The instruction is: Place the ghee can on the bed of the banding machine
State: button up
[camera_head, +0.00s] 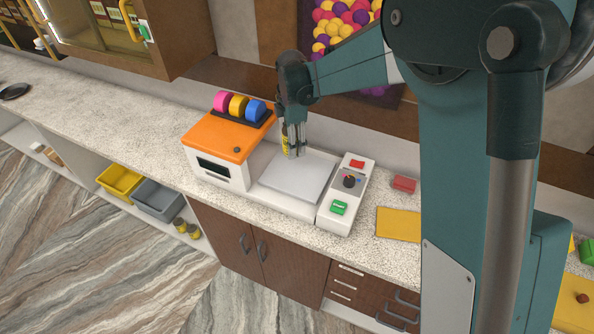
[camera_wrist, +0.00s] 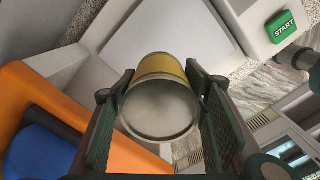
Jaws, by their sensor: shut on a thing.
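The ghee can (camera_wrist: 160,100) is yellow with a silver end facing the wrist camera. My gripper (camera_wrist: 160,108) is shut on it, with a dark ribbed pad on each side. In the head view my gripper (camera_head: 293,142) points down over the back left part of the banding machine's pale flat bed (camera_head: 297,180). Only a thin yellow strip of the can (camera_head: 285,145) shows there. The bed also shows behind the can in the wrist view (camera_wrist: 170,35). I cannot tell whether the can touches the bed or hangs above it.
The machine's orange-topped housing (camera_head: 215,140), with pink, yellow and blue rolls, stands left of the bed. Its control panel (camera_head: 345,195), with a green START button, stands right. A red block (camera_head: 404,184) and yellow mat (camera_head: 398,225) lie farther right. The counter at left is mostly clear.

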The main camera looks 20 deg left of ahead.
send_over(293, 170)
jog(key=shift+f+p, duration=0.3)
jog(key=shift+f, duration=2.8)
jog(key=shift+f, duration=1.85)
jog(key=shift+f, duration=0.25)
jog(key=o, duration=1.2)
jog(key=shift+r, duration=0.1)
jog(key=shift+r, duration=0.2)
jog(key=shift+r, duration=5.95)
